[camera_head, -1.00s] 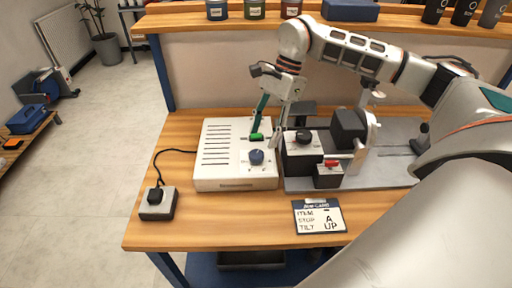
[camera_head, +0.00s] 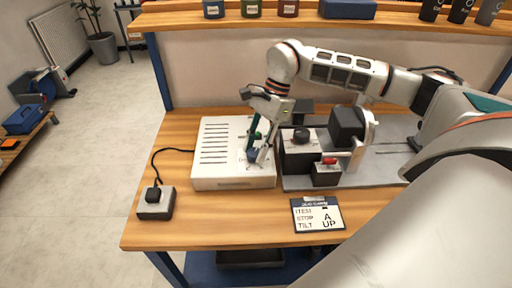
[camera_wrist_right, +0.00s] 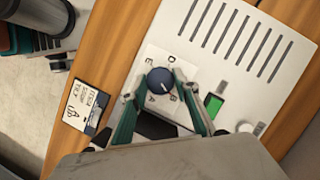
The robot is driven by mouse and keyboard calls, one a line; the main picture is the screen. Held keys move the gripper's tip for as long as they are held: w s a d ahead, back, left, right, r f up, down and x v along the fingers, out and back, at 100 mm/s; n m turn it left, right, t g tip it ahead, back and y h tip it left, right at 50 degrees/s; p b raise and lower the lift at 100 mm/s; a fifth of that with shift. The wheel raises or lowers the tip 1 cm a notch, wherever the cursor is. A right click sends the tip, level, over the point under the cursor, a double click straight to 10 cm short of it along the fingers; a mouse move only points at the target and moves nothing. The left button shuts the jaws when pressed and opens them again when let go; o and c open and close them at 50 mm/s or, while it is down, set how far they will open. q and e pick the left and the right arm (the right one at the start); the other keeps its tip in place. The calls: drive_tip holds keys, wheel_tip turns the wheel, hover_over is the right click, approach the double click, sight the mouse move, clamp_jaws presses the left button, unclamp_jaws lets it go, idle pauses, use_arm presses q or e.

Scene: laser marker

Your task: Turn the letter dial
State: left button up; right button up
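The letter dial is a round dark blue knob (camera_wrist_right: 160,80) on a white letter plate of the white control box (camera_head: 215,183). In the right wrist view, its white mark seems to point toward the letter B; the letter A is beside it. In the head view the dial (camera_head: 252,155) is partly covered by my right gripper. My right gripper (camera_wrist_right: 155,85) has its green fingers apart on either side of the dial. A gap shows at the left finger; the right finger is close to the knob, and I cannot tell whether it touches. My left gripper is not in view.
A green button (camera_wrist_right: 213,104) sits near the right finger. A fixture with a black knob (camera_head: 301,135) and a red switch (camera_head: 329,161) stands right of the box. A black-button box (camera_head: 156,202) is at left.

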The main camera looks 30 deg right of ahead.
drive_tip(key=shift+m, duration=0.3)
drive_tip(key=shift+s+m+t, duration=0.1)
drive_tip(key=shift+m+t, duration=0.3)
drive_tip(key=shift+m, duration=0.5)
drive_tip(key=m+t, duration=0.1)
drive_tip(key=m, duration=0.1)
drive_tip(key=shift+m, duration=0.4)
drive_tip(key=m+t, duration=0.1)
drive_tip(key=m, duration=0.1)
drive_tip(key=shift+s+a+m+h, duration=0.1)
drive_tip(key=shift+m+h, duration=0.2)
drive_tip(key=shift+m+t+h+b, duration=0.3)
drive_tip(key=shift+m+t+h, duration=0.25)
drive_tip(key=shift+m, duration=1.45)
drive_tip(key=o, duration=1.1)
